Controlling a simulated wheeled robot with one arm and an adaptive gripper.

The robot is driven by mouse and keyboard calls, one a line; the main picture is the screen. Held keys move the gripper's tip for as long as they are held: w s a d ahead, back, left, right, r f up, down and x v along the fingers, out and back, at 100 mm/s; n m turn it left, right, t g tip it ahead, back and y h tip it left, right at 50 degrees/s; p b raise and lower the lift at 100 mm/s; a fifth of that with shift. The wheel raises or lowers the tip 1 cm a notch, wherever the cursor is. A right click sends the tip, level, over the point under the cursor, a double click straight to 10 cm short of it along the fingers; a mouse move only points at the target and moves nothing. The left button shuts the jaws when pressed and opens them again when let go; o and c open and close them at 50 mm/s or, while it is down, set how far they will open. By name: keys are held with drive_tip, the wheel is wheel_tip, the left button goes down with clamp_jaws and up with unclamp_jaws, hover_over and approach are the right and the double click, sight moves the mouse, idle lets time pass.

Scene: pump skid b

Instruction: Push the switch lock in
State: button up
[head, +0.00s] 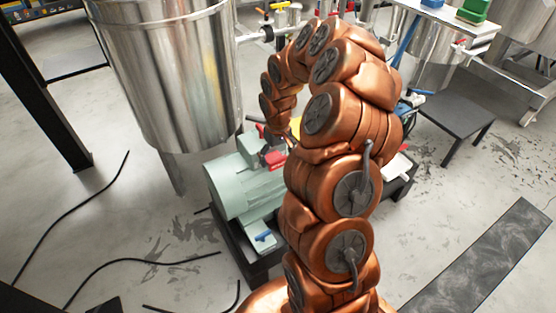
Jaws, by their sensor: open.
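A pale green motor (238,190) stands on a dark skid base, left of my copper arm. A small red part (266,161) sits at the motor's upper right; I cannot tell whether it is the switch lock. My arm rises, curls over to the left and points down. My gripper (276,138) is small and dark at its end, just above the red part, and open. I cannot tell whether it touches anything. My arm hides much of what lies behind and to the right of the motor.
A large steel tank (172,75) stands close behind the motor on the left. Black cables (70,226) lie on the floor at left.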

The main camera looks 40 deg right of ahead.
drive_tip(key=shift+f, duration=0.8)
